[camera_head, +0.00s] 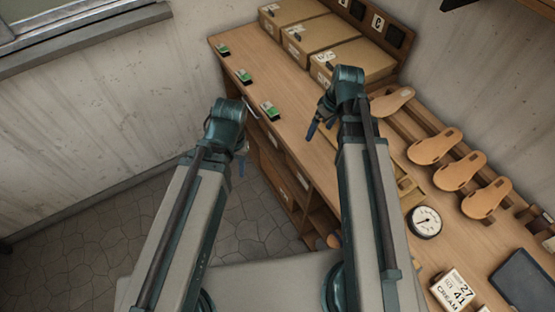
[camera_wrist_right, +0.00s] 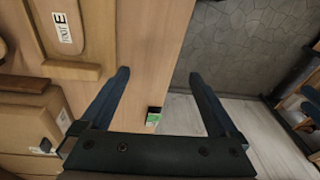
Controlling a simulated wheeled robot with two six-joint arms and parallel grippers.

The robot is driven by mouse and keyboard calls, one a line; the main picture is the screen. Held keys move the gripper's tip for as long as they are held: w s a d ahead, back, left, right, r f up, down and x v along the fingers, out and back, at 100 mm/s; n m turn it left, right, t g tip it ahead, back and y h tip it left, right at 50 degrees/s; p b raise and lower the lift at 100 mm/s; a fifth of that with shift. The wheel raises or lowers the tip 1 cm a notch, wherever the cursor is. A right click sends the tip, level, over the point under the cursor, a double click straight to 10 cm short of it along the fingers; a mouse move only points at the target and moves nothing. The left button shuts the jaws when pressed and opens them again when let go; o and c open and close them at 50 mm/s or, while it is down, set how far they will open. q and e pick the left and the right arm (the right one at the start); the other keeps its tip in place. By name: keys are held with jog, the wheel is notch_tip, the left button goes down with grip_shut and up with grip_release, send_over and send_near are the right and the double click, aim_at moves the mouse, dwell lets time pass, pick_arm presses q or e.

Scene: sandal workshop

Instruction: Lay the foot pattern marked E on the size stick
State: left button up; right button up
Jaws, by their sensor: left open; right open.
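A tan foot pattern (camera_wrist_right: 45,28) with a white label marked E lies at the upper left of the right wrist view. It lies on a wooden board with a raised rim (camera_wrist_right: 82,71), which seems to be the size stick. In the head view a wooden piece (camera_head: 409,192) beside my right forearm may be the same board; the arm hides most of that area. My right gripper (camera_wrist_right: 158,85) is open and empty above the bench edge, apart from the pattern. My left gripper (camera_head: 241,158) is open and empty, left of the bench, over the floor.
Several tan foot patterns (camera_head: 483,199) lie along a rack at right. A dial gauge (camera_head: 425,222), a size card (camera_head: 454,290) and a dark tablet (camera_head: 525,281) lie nearby. Cardboard boxes (camera_head: 345,62) stand at the back. Small green-and-black items (camera_head: 269,109) line the bench's left edge.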

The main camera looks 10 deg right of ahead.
jog(key=s+a+m+h, duration=0.1)
jog(key=s+a, duration=0.4)
jog(key=a, duration=0.2)
jog(key=s+a+g+h, duration=0.1)
jog(key=s+a, duration=0.4)
jog(key=a, duration=0.3)
jog(key=shift+s+a+m+h, duration=0.15)
jog(key=shift+a+m+h, duration=0.15)
jog(key=shift+m+h, duration=0.1)
jog(key=shift+f, duration=0.15)
notch_tip(320, 180, down, 7)
jog(key=b, duration=0.6)
jog(key=shift+r+b, duration=0.2)
jog(key=shift+b, duration=0.15)
